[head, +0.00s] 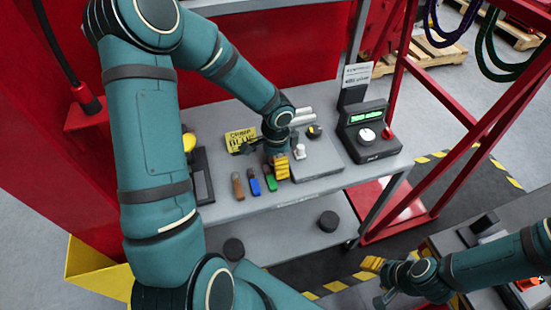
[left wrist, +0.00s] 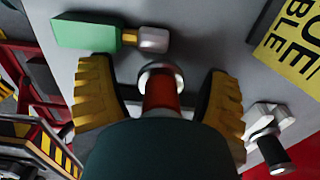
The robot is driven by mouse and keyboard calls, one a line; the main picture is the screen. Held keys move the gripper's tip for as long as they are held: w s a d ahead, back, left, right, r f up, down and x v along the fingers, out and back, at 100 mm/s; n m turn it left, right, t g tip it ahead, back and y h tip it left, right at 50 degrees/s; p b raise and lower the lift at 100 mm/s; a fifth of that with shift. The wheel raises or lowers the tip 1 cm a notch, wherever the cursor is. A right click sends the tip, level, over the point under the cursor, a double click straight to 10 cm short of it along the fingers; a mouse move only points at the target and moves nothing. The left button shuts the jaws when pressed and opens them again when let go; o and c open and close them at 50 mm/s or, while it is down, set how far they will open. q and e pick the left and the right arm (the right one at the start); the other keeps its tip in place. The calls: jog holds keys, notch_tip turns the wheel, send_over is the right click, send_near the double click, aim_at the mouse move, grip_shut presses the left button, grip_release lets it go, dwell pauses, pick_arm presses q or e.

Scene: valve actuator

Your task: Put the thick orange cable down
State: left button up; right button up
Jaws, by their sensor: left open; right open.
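My left gripper (head: 281,166) is over the grey bench in the head view, its yellow fingers low by the bench top. In the left wrist view my left gripper (left wrist: 160,75) is open. A red-orange cylinder with a silver collar (left wrist: 160,93) lies between its fingers, with a gap on both sides. It may be the thick orange cable's end; I cannot tell for sure. The gripper hides that spot in the head view. My right gripper (head: 378,281) is open at the lower right, away from the bench, with nothing visible in it.
A green plug (left wrist: 88,32) lies beside the left fingers. Blue (head: 253,183) and brown-orange (head: 237,186) plugs lie left of it in the head view. A yellow label (head: 241,138) is behind. A control box (head: 368,133) stands right. The bench's front strip is clear.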

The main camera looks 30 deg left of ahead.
pick_arm(q)
jog(key=c, duration=1.3)
jog(key=shift+r, duration=0.1)
jog(key=shift+c, duration=0.2)
